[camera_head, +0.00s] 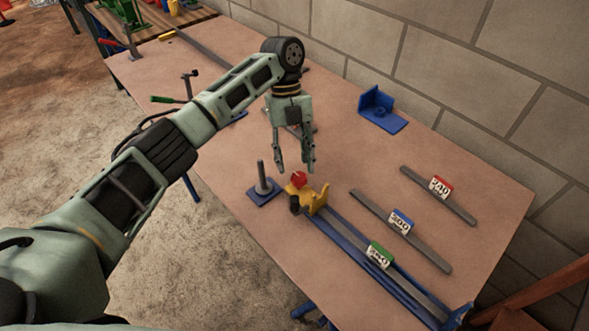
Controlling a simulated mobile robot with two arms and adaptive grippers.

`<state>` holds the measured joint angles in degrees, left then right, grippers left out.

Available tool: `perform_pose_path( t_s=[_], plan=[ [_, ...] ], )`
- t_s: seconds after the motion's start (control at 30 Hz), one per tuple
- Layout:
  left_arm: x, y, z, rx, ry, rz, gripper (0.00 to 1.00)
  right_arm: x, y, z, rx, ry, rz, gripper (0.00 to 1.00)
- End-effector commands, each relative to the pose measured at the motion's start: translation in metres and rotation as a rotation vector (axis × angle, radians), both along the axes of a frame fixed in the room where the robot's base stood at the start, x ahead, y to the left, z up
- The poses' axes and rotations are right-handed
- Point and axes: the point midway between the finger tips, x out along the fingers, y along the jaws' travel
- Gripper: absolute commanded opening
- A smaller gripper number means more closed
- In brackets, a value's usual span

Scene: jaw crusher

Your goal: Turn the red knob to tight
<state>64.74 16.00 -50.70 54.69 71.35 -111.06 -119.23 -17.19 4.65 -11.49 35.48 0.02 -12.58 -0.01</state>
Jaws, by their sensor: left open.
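I cannot tell whether a finger touches the knob. The fingers hold nothing that I can see. My right gripper is not in view.
A grey post on a blue base (264,190) stands left of the clamp. Metal bars with red (440,187), blue (402,221) and green (379,254) tags lie to the right. A blue bracket (380,113) stands near the block wall. The table (230,150) has clear patches.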

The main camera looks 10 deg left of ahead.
Motion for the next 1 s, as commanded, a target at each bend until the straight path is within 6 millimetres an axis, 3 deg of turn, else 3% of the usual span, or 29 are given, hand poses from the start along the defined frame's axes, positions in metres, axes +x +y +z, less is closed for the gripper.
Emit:
perform_pose_path(
  t_s=[0.2, 0.4, 1.0],
  plan=[
    [0.017, 0.010, 0.046, 0.002, -0.001, 0.002, 0.41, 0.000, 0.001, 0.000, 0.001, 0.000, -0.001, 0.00],
    [0.025, 0.016, 0.069, 0.004, 0.001, 0.002, 0.41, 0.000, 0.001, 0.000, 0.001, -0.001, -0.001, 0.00],
    [0.027, 0.017, 0.076, 0.002, 0.002, 0.002, 0.41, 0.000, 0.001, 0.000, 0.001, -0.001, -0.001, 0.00]
  ],
)
